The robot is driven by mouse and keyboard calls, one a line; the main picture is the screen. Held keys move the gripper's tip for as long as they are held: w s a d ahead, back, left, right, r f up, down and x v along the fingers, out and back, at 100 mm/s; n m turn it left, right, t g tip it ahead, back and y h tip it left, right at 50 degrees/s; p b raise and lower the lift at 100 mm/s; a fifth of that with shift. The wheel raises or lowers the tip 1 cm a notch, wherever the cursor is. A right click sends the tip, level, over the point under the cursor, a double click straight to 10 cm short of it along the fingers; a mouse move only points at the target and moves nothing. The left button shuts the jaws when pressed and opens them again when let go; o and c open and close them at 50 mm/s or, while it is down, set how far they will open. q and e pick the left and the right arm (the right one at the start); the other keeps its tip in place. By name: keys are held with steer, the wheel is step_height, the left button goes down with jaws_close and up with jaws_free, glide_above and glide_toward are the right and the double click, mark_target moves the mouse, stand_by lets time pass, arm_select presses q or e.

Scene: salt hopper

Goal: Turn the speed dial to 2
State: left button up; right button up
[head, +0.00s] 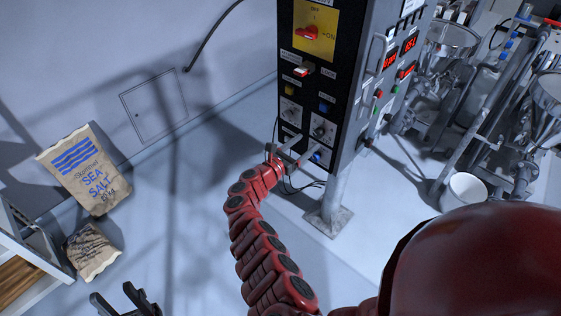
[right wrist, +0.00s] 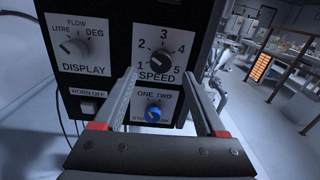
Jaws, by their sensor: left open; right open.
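The speed dial (right wrist: 154,62) is a dark round knob on a white plate marked 1 to 5, on the black panel of the control cabinet. It also shows in the head view (head: 319,130). Its pointer direction is too small to tell surely. My right gripper (right wrist: 159,74) is open, its two fingers pointing at the panel, with the tips to the left and right of the dial's lower part. Nothing is between the fingers, and I cannot tell whether they touch the panel. My left gripper (head: 126,300) is open and empty, low in the head view, far from the cabinet.
The display knob (right wrist: 75,46) is left of the speed dial. A blue ONE/TWO knob (right wrist: 154,113) lies just below, and a rocker switch (right wrist: 87,107) is lower left. A red main switch (head: 308,33) sits higher up.

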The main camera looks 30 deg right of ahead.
steer(key=v, duration=1.2)
steer(key=shift+b, duration=0.4)
steer(key=shift+a, duration=0.1)
